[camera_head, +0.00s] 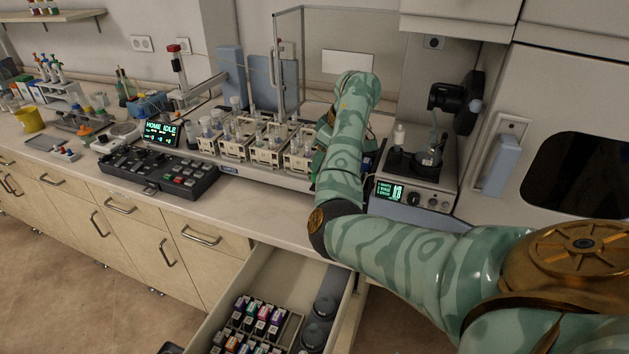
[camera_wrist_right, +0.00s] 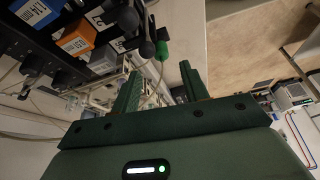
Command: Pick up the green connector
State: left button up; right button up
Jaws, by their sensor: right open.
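A small green piece, which looks like the green connector (camera_wrist_right: 162,49), shows in the right wrist view beside black cylindrical parts. It lies just beyond the fingertips of my right gripper (camera_wrist_right: 160,70), roughly in line with the gap between them. The gripper is open, with nothing seen between its two dark green fingers. In the head view my right arm reaches over the counter and hides most of this gripper and the connector. My left gripper is not in view.
Modules with blue (camera_wrist_right: 34,11), orange (camera_wrist_right: 76,38) and white labels crowd the left of the wrist view. In the head view, sample racks (camera_head: 232,145) stand left of my arm and an instrument with a screen (camera_head: 390,191) to its right. An open drawer (camera_head: 262,270) is below.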

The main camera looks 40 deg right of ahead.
jog(key=x, duration=0.2)
jog(key=b+x, duration=0.1)
jog(key=x, duration=0.1)
jog(key=shift+s+a+f, duration=0.1)
jog(key=shift+s+f, duration=0.1)
jog(key=shift+s, duration=0.15)
jog(key=shift+w+f, duration=0.25)
jog(key=shift+f, duration=0.05)
jog(key=shift+s+r, duration=0.1)
jog(key=shift+c, duration=0.7)
grip_shut()
notch_tip(320, 180, up, 10)
jog(key=p, duration=0.2)
